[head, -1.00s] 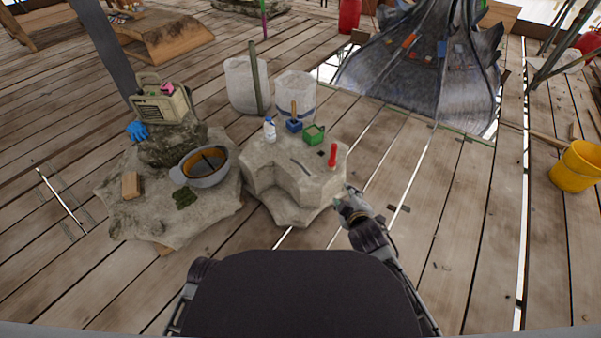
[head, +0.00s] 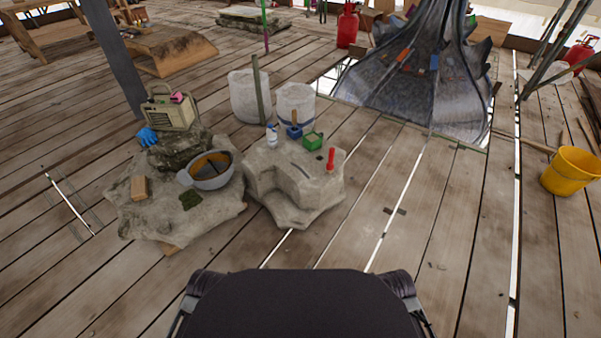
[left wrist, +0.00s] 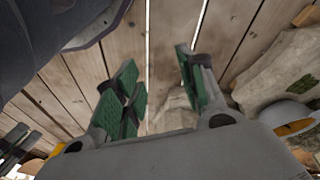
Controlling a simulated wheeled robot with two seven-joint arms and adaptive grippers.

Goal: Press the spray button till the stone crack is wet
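A white spray bottle (head: 272,136) with a blue top stands upright on the back left of the notched stone block (head: 267,178). A thin dark line, which looks like the crack (head: 300,169), runs across the block's top; I cannot tell whether it is wet. My left gripper (left wrist: 158,64) shows in the left wrist view with its green-padded fingers apart and nothing between them, above the planks and pale stone. The head view shows neither gripper.
A blue tool (head: 294,131), a green box (head: 312,140) and a red-handled tool (head: 330,159) share the block. Left of it, a rock slab (head: 150,220) bears a bowl (head: 212,183) and a radio (head: 171,112). Plank floor lies open to the right, near a yellow bucket (head: 570,171).

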